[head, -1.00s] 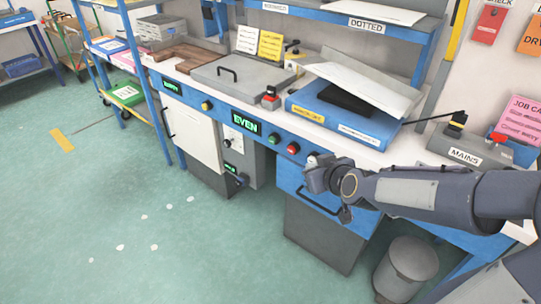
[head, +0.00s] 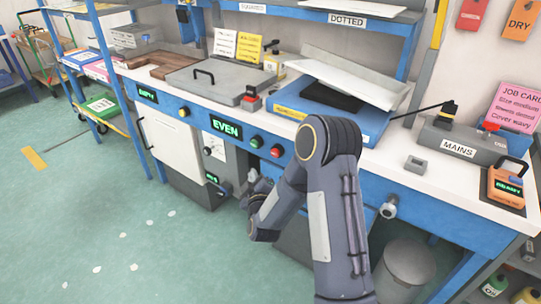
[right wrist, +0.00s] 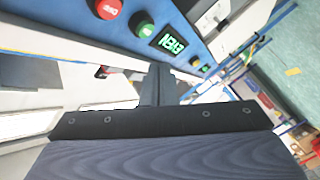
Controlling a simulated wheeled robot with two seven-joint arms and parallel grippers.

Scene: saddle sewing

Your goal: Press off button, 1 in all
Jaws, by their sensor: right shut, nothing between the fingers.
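The red button (head: 277,151) sits on the blue front panel, right of the green button (head: 257,141) and the green-lit EVEN display (head: 226,126). In the right wrist view the red button (right wrist: 108,9) shows at the top edge, its cap lettered with what looks like OFF. The green button (right wrist: 142,25) is beside it. My right gripper (head: 252,181) is below these buttons, in front of the cabinet, apart from them. In the right wrist view its fingers (right wrist: 158,82) are together and empty. My left gripper is not in view.
A grey lidded plate (head: 222,80) and a blue tray (head: 320,112) stand on the worktop above the panel. A grey MAINS box (head: 465,142) is at the right. A grey bin (head: 404,272) stands below.

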